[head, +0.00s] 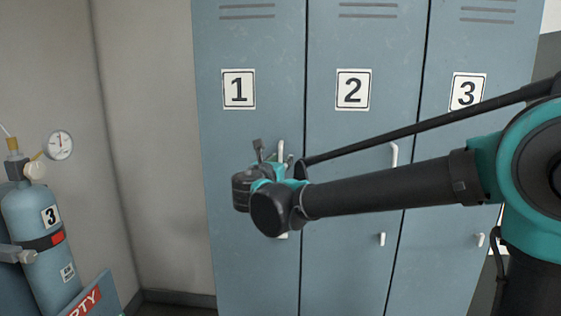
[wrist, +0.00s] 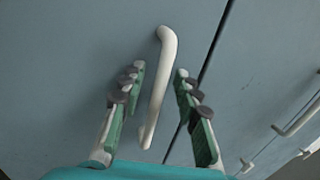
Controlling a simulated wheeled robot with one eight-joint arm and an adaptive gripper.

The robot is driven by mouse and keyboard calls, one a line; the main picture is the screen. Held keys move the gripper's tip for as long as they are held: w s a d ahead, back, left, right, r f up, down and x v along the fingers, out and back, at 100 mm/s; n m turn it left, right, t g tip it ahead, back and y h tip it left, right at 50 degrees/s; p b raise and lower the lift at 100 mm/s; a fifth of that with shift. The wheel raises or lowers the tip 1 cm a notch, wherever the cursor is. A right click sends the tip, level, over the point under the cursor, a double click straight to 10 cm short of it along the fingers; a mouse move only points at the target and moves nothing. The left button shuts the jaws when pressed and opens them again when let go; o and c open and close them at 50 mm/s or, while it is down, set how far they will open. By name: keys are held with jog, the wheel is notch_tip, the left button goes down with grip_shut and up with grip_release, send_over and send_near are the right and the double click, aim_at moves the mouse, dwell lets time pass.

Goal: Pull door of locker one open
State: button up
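Locker one's door (head: 250,135) is blue-grey, carries a "1" label, and looks closed flush with its neighbours. Its white bar handle (wrist: 158,85) shows in the wrist view, tilted in the picture. My gripper (wrist: 159,72) is open, with one green finger on each side of the handle and gaps to both. I cannot tell how deep the handle sits between the fingers. In the head view my gripper (head: 271,150) is in front of locker one's door, and my wrist hides most of the handle.
Locker two (head: 352,130) and locker three (head: 455,130) stand to the right, closed, with white handles. A blue gas cylinder (head: 35,220) with a gauge (head: 60,145) stands at the left, beside a sign (head: 90,298). Bare wall and floor lie between cylinder and lockers.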

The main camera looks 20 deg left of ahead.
jog(key=shift+c, duration=0.3)
grip_shut()
jog(key=shift+s, duration=0.15)
